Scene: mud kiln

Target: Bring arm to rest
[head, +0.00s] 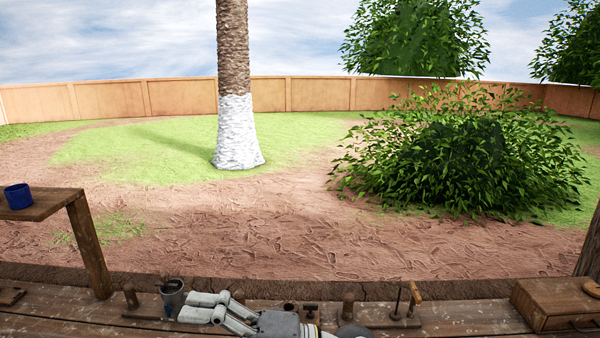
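My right gripper (203,306) is low in the head view, over the workbench near its far edge. Its arm comes in from the bottom, right of the gripper, and its light grey fingers point left. The two fingers lie close together in the picture, and the angle does not show whether they are parted. I see nothing held between them. My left gripper is not in the head view.
The wooden workbench (60,326) carries several wooden-handled tools, among them an upright one (348,305) and one on a small base (414,298). A wooden box (555,305) is at the right. A blue cup (18,196) sits on a raised shelf (50,203) at left.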

